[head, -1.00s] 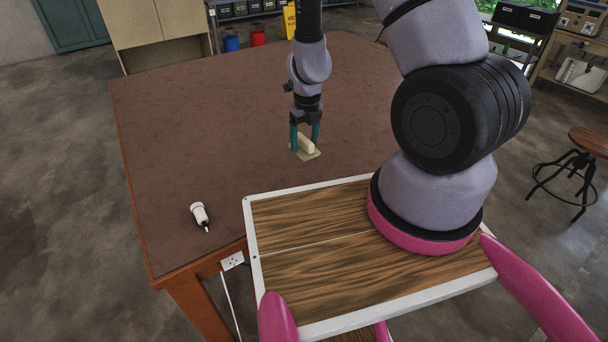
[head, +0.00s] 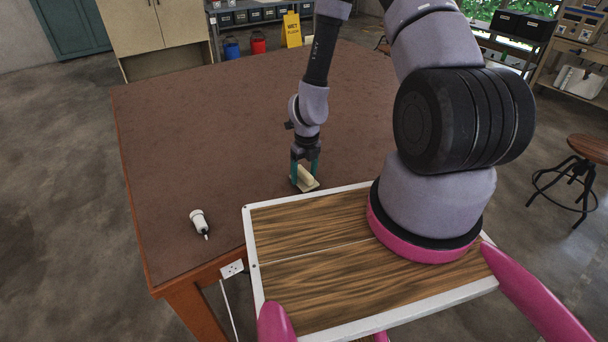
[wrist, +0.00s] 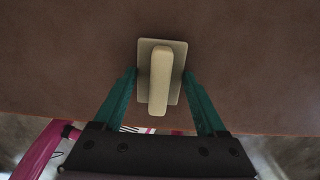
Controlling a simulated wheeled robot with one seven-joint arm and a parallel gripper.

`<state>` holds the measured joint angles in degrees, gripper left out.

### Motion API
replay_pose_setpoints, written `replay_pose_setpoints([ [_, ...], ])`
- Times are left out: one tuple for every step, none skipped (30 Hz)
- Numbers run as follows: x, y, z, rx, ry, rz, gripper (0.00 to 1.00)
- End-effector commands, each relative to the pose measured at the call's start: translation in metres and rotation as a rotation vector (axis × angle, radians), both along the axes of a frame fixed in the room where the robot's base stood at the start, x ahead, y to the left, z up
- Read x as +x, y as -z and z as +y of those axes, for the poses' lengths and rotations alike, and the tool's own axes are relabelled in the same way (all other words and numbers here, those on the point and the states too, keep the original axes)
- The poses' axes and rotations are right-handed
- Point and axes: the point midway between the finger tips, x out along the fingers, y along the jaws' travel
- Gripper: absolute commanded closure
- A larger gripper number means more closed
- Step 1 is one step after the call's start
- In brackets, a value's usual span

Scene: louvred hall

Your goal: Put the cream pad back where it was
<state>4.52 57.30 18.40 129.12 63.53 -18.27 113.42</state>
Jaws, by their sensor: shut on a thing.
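The cream pad (head: 308,181) is a flat pale plate with a raised bar-shaped grip on top. It is near the front edge of the brown table (head: 205,130), just beyond my wood-topped base. My gripper (head: 305,176) points down with its two teal fingers on either side of the pad, shut on it. In the wrist view the pad (wrist: 160,80) lies between the fingertips, its bar running lengthwise. I cannot tell whether its underside touches the table.
A small white bottle-like thing (head: 199,222) with a dark tip lies near the table's front left edge. A white socket (head: 232,268) with a cord is on the table's front side. The table's left and far parts are clear. A stool (head: 585,165) stands at the right.

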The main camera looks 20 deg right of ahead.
Motion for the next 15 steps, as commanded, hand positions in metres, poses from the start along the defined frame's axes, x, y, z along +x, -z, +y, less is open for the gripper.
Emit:
replay_pose_setpoints([
  [-0.0005, 0.0042, 0.0000, 0.001, 0.001, 0.001, 0.70],
  [-0.0002, 0.0053, 0.0003, 0.001, 0.000, 0.000, 0.70],
  [0.0002, 0.0061, 0.0003, 0.001, 0.000, -0.001, 0.70],
  [0.0003, 0.0062, 0.0003, 0.001, 0.000, -0.001, 0.70],
  [0.0004, 0.0061, 0.0004, 0.002, 0.000, -0.002, 0.70],
  [0.0005, 0.0060, 0.0004, 0.001, 0.000, -0.002, 0.70],
  [0.0004, 0.0059, 0.0004, 0.001, 0.000, -0.002, 0.70],
  [0.0004, 0.0059, 0.0003, 0.001, 0.000, -0.002, 0.70],
  [0.0004, 0.0059, 0.0003, 0.000, 0.000, -0.001, 0.70],
  [0.0003, 0.0061, 0.0002, 0.000, 0.000, -0.001, 0.70],
  [0.0002, 0.0066, 0.0002, 0.000, 0.000, -0.001, 0.70],
  [0.0003, 0.0069, 0.0002, 0.000, 0.000, -0.001, 0.18],
  [0.0004, 0.0068, 0.0003, 0.000, 0.000, -0.001, 0.07],
  [0.0003, 0.0067, 0.0002, 0.000, 0.000, -0.001, 0.00],
  [0.0003, 0.0067, 0.0002, 0.000, 0.000, -0.001, 0.00],
])
